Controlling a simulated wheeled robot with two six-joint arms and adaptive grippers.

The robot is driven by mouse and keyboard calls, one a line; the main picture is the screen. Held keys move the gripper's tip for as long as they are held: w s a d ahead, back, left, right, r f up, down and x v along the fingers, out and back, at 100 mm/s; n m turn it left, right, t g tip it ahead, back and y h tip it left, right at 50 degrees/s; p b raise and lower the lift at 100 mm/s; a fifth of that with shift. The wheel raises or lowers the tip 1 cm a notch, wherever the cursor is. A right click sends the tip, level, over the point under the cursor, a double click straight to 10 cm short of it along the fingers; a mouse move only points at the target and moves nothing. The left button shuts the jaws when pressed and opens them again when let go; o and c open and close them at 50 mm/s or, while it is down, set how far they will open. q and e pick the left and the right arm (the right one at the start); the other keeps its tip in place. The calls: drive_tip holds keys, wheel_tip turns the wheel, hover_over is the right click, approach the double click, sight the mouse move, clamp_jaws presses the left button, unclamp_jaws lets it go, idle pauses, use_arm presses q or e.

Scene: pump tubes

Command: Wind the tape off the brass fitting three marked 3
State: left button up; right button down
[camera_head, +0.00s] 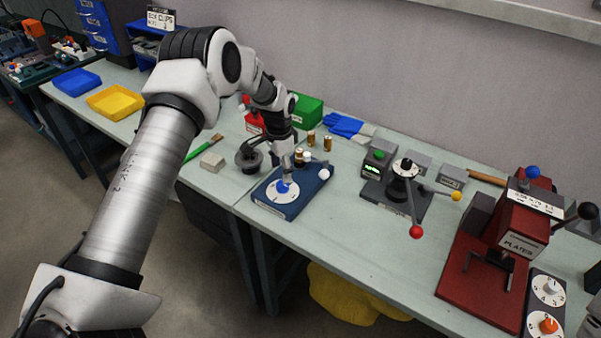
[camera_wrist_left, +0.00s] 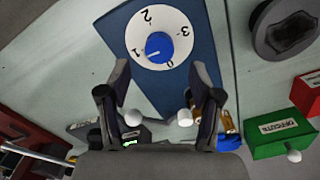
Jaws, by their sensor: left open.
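The brass fittings stand on the bench behind a blue dial box (camera_head: 312,189); two are clear, a left one (camera_head: 311,137) and a right one (camera_head: 328,143). Brass also shows beside my finger in the left wrist view (camera_wrist_left: 225,121). I cannot read a mark 3 on any fitting or make out tape. The box has a white dial numbered 0 to 3 with a blue knob (camera_wrist_left: 159,47). My left gripper (camera_head: 286,181) is over the box close to the dial. In the wrist view its fingers are apart and empty, below the knob. My right gripper is out of view.
A lever device (camera_head: 396,190) and a red press (camera_head: 497,255) stand to the right. Green (camera_head: 304,110) and red bins are behind. A dark round pot (camera_head: 249,158) is left. Bench front right of the box is clear.

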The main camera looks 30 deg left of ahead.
sight(282, 184)
use_arm(q)
drive_tip(key=f, duration=0.2)
drive_tip(key=f+p, duration=0.1)
drive_tip(key=shift+s+a, duration=0.1)
drive_tip(key=shift+s, duration=0.15)
drive_tip(key=f, duration=0.1)
drive_tip(key=w+f, duration=0.1)
drive_tip(key=shift+d+f, duration=0.25)
drive_tip(key=shift+f, duration=0.05)
drive_tip(key=shift+s+a+r, duration=0.15)
drive_tip(key=shift+s, duration=0.1)
drive_tip(key=shift+c, duration=0.9)
drive_tip(key=c, duration=1)
drive_tip(key=shift+o, duration=0.2)
drive_tip(key=shift+n, duration=0.3)
